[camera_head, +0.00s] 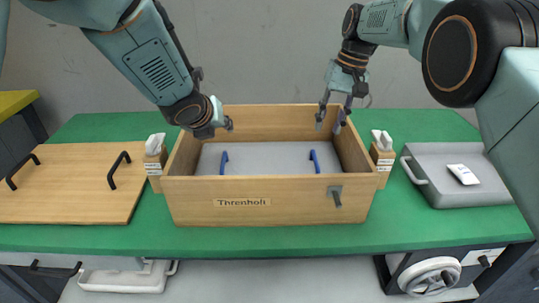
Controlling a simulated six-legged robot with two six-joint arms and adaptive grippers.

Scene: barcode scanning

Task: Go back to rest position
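My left gripper (222,124) hangs at the end of my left arm, above the back left corner of the wooden box. Its fingers are seen end-on, so I cannot tell whether they are open or shut. My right gripper (333,122) points down over the right back part of the box, fingers spread apart with nothing between them. The open wooden box (190,205) stands in the middle of the green table, marked "Threnholt". Inside it lies a grey panel (265,160) with two blue handles.
A wooden lid-like board (75,185) with black handles lies on the left of the green table (300,240). Small tissue-like boxes (155,163) (383,158) stand on both sides of the box. A grey tray (460,195) holding a white device (463,174) lies on the right.

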